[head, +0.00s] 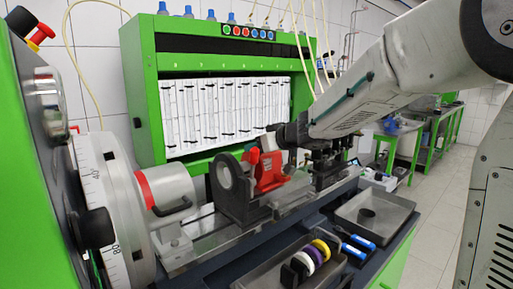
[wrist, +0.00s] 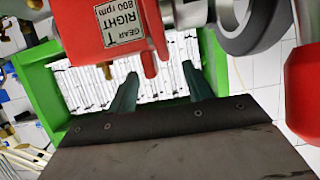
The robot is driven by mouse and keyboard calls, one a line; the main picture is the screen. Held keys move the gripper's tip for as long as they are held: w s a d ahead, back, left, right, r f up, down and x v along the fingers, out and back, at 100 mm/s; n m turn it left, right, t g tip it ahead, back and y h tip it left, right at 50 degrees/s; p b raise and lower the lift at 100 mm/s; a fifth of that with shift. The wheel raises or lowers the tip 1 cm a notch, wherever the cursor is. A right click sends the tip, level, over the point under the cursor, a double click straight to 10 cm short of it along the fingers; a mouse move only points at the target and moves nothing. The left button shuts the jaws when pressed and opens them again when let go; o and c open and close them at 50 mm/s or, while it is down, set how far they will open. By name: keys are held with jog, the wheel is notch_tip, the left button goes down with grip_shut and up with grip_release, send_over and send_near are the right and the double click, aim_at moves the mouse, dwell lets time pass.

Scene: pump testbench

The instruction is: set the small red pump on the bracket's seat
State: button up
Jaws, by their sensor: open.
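The small red pump (head: 268,172) stands on the dark bracket (head: 232,190), beside the bracket's upright ring plate. It looks upright; its contact with the seat is hidden. In the wrist view the red pump body (wrist: 112,30) fills the top, with a label reading "RIGHT 800 rpm". The dark ring (wrist: 252,28) shows at its right. My gripper (wrist: 160,88) is open. Its two greenish fingers are apart with nothing visible between them, and they appear below the pump in the picture. In the head view my wrist is just above and right of the pump, and the fingertips are hard to make out.
A grey tray (head: 375,215) lies right of the rail. A nearer tray (head: 285,270) holds white, purple and yellow rings, with blue-handled tools beside it. The large graduated wheel (head: 105,205) stands at the left. The green cabinet (head: 150,95) with glass tubes stands behind.

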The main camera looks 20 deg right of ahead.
jog(key=s+d+r+m+t+h, duration=0.1)
jog(key=s+d+r+m+h, duration=0.45)
jog(key=s+d, duration=0.65)
jog(key=s+f+m+g+h, duration=0.1)
jog(key=s+f+g+h, duration=0.35)
jog(key=s, duration=0.65)
jog(key=s+a+f+n+g+y, duration=0.1)
jog(key=s+a+f+g, duration=0.3)
jog(key=s, duration=0.6)
jog(key=s+a+f+n+g+y, duration=0.1)
jog(key=s+a+f+g+y, duration=0.2)
jog(key=s, duration=0.7)
notch_tip(320, 180, down, 3)
jog(key=a, duration=0.2)
jog(key=shift+a+g+y, duration=0.35)
jog(key=shift+a+y, duration=0.05)
